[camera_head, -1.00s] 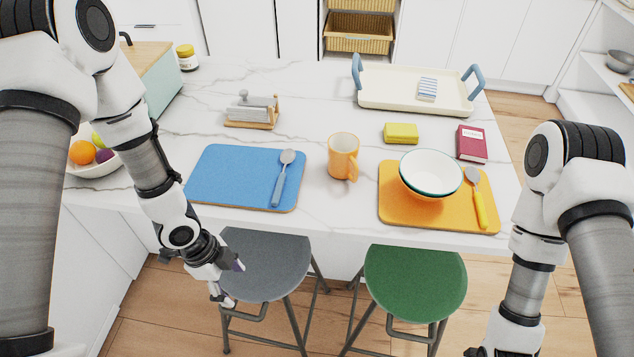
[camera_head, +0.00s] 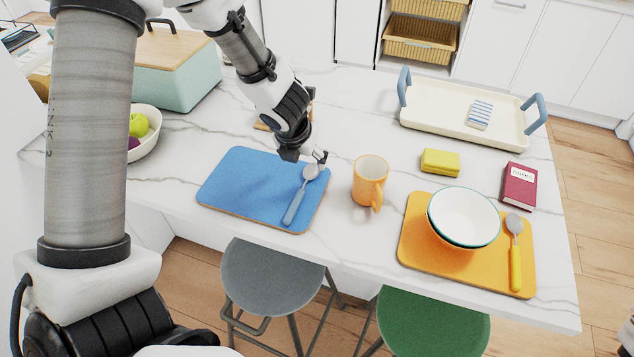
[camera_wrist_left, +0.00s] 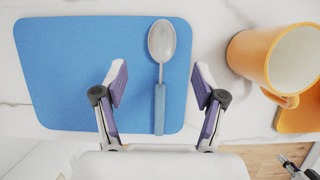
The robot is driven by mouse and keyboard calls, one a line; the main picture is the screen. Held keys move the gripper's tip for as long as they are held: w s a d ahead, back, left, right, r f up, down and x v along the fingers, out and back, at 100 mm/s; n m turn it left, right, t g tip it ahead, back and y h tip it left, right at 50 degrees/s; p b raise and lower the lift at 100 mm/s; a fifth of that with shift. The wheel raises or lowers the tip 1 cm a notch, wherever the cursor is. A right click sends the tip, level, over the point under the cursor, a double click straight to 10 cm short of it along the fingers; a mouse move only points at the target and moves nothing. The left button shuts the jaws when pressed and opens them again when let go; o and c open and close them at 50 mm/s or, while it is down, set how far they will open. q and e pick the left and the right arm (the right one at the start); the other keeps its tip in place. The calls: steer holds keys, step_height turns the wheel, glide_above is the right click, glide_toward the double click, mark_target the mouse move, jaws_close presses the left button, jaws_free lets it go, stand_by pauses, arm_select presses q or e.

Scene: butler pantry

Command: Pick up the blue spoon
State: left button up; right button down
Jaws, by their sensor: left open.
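The blue spoon (camera_head: 294,206) has a blue handle and a grey metal bowl. It lies on the right part of the blue mat (camera_head: 245,185). My left gripper (camera_head: 306,156) is above the bowl end in the head view. In the left wrist view, its open fingers (camera_wrist_left: 160,80) stand on either side of the spoon (camera_wrist_left: 160,100), with the handle running between them and nothing held. How high the fingers are above the mat is hard to tell. A small part of my right arm's end shows at the wrist view's lower right corner (camera_wrist_left: 300,168); its jaws are unclear.
An orange mug (camera_head: 368,185) stands just right of the blue mat. An orange mat (camera_head: 418,245) holds bowls (camera_head: 463,217) and a yellow-handled spoon (camera_head: 515,262). A yellow sponge (camera_head: 440,162), a red book (camera_head: 518,186) and a tray (camera_head: 425,122) lie behind. Stools stand in front.

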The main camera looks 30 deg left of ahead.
mark_target(311, 172)
arm_select(q)
steer(key=x, duration=0.3)
steer(key=b+x, duration=0.1)
steer(key=x, duration=0.2)
steer(key=shift+w+d+f, duration=0.2)
steer(key=shift+w+f, duration=0.05)
steer(key=shift+s+a+r, duration=0.1)
steer(key=shift+s, duration=0.05)
steer(key=shift+c, duration=1.3)
steer(key=c, duration=0.9)
steer(key=shift+r, duration=0.1)
steer(key=shift+c, duration=0.2)
